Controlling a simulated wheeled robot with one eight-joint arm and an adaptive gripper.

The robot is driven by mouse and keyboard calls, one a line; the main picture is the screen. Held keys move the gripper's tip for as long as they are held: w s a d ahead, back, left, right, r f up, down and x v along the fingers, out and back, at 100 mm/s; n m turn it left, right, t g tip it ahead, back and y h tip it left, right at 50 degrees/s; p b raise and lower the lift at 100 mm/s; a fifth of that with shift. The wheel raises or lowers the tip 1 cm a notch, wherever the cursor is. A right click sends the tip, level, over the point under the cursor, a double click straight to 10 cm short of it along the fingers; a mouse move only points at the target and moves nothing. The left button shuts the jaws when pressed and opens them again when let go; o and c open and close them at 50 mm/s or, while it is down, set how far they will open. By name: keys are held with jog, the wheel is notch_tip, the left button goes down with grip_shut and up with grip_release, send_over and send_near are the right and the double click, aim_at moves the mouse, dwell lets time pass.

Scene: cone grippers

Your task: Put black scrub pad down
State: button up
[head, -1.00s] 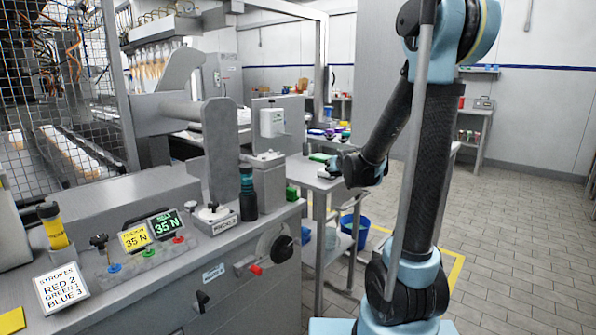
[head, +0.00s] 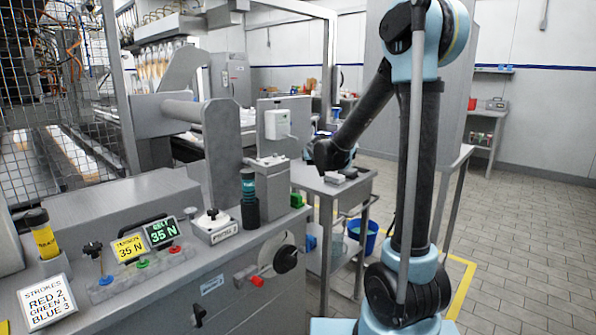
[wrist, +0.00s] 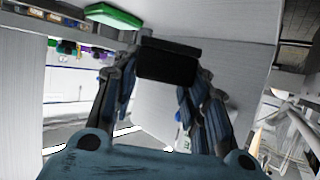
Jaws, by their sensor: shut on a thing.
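The black scrub pad (wrist: 168,65) is a dark block between the two fingers of my gripper (wrist: 168,72) in the wrist view. My gripper is shut on it and holds it off the surfaces in view. In the head view, my forearm reaches over the grey cart (head: 335,187) behind the machine bench. The fingers and the pad cannot be made out there.
Small grey blocks (head: 334,178) lie on the cart top. A blue bucket (head: 362,236) stands low beside the cart. The machine bench (head: 225,262) with its upright post is at the left. A green item (wrist: 113,15) shows in the wrist view. Open tiled floor (head: 535,240) lies at the right.

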send_over(298, 175)
jog(key=shift+s+d+f, duration=0.1)
jog(key=shift+s+f, duration=0.05)
jog(key=shift+f, duration=0.45)
jog(key=shift+s+d+f, duration=0.1)
jog(key=shift+s+f, duration=0.05)
jog(key=shift+f, duration=2.45)
jog(key=shift+w+a+f, duration=0.1)
jog(key=shift+a+f, duration=0.05)
jog(key=shift+f, duration=0.2)
jog(key=o, duration=0.9)
jog(key=shift+c, duration=0.2)
